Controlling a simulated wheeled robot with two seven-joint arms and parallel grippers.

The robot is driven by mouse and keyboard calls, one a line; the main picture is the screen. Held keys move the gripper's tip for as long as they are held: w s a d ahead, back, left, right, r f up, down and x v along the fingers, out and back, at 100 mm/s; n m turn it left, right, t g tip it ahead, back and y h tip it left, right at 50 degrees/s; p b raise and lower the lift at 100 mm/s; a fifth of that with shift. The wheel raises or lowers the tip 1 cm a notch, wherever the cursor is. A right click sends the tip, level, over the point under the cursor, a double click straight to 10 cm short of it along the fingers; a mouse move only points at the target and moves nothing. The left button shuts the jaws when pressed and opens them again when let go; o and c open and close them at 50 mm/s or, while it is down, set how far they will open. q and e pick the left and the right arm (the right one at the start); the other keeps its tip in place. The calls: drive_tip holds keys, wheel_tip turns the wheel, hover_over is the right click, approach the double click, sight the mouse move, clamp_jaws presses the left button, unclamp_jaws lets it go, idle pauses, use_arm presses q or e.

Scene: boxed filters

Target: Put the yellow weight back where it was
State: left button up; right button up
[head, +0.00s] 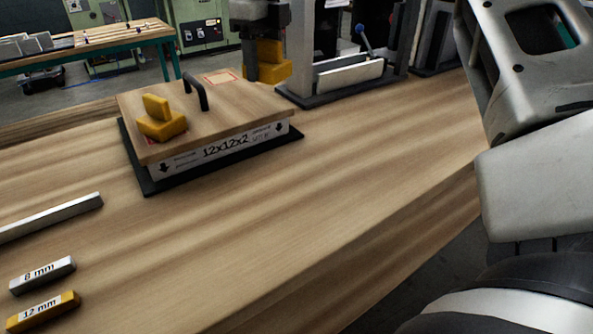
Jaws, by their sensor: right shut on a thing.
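One yellow weight (160,118) sits on the left part of a wooden board (205,125), over a red mark. A second yellow weight (274,62) is at the top middle, just beyond the board's far right corner. My right gripper (257,62) is shut on this second weight, and a dark finger covers its left side. I cannot tell whether its underside touches anything. An empty red-outlined square (220,77) shows on the board's far right part. My left gripper is not in view.
The board has a black handle (195,92) and lies on a box labelled 12x12x2 (225,148) on a black base. A stand with a white plate (348,77) is right of the held weight. Bars marked 6 mm (42,275) and 12 mm (43,311) lie front left.

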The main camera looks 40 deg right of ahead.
sight(243, 67)
drive_tip(key=w+a, duration=0.1)
drive_tip(key=w+a+f, duration=0.1)
drive_tip(key=a, duration=0.1)
drive_tip(key=shift+a+f, duration=0.1)
drive_tip(key=shift+a, duration=0.1)
drive_tip(key=shift+a+f, duration=0.15)
drive_tip(key=shift+a, duration=0.1)
drive_tip(key=shift+s+f+b, duration=0.2)
drive_tip(key=shift+b, duration=0.3)
drive_tip(key=s+d+f, duration=0.1)
drive_tip(key=s+f, duration=0.1)
drive_tip(key=s, duration=0.2)
drive_tip(key=s+d+f+b, duration=0.1)
drive_tip(key=s+f, duration=0.2)
drive_tip(key=s, duration=0.1)
drive_tip(key=s+f+b, duration=0.1)
drive_tip(key=s+f, duration=0.2)
drive_tip(key=shift+s+d, duration=0.4)
drive_tip(key=shift+s+d+f, duration=0.15)
drive_tip(key=shift+s+f, duration=0.55)
drive_tip(key=shift+f, duration=0.2)
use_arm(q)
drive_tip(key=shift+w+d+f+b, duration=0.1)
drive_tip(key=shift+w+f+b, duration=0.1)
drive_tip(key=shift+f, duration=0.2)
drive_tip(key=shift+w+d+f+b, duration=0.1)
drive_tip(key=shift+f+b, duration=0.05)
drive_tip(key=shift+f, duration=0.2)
use_arm(e)
drive_tip(key=shift+f, duration=1.35)
